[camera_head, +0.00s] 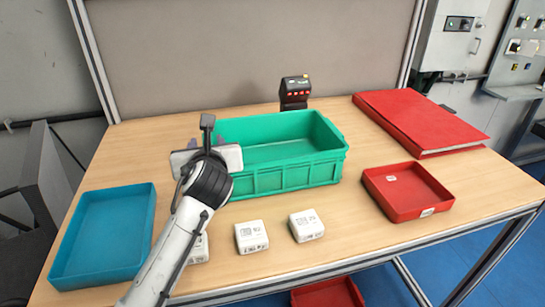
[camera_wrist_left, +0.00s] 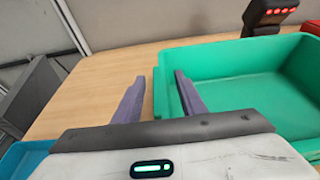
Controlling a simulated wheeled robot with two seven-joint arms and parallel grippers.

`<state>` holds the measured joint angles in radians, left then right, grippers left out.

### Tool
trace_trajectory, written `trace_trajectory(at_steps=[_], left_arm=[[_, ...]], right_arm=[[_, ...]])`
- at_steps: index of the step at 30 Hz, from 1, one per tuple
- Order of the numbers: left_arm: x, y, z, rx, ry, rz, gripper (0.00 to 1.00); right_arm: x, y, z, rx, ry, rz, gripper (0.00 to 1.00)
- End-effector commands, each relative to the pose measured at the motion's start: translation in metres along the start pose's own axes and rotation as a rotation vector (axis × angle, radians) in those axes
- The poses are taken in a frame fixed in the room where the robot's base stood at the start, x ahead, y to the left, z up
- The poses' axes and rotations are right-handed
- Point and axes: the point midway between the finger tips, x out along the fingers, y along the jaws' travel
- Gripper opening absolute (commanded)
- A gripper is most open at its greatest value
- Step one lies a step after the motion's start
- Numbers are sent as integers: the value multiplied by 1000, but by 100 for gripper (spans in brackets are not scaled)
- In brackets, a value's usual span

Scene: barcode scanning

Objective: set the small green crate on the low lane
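The green crate (camera_head: 295,178) stands upright on the table, open and empty where I can see inside. In the left wrist view the green crate (camera_wrist_left: 245,65) fills the right side. My left gripper (camera_head: 206,140) is at the crate's left end, and the arm covers part of that end. In the left wrist view the left gripper (camera_wrist_left: 159,78) is open, one finger outside the crate's left wall and the other over its inner side. I cannot tell whether they touch it. No thing is clearly recognisable as the low lane. My right gripper is not in view.
A blue tray (camera_head: 68,258) is at front left, a red tray (camera_head: 427,212) at right. White boxes (camera_head: 251,236) lie in front of the crate. A black scanner (camera_head: 294,91) stands behind it. Something red (camera_head: 328,293) is below the table.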

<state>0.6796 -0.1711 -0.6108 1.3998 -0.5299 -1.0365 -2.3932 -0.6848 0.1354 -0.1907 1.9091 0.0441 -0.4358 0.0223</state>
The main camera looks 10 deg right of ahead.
Motion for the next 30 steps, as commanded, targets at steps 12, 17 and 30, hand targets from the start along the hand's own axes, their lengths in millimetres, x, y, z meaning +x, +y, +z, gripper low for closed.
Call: trace_trajectory(at_steps=[12, 17, 30], left_arm=[[-1, 0, 2, -4, -5, -2, 0], [-1, 0, 3, -4, -5, -2, 0], [-21, 0, 68, -5, -11, -1, 0]], right_arm=[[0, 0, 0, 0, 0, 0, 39], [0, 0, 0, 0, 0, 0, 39], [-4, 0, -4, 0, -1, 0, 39]])
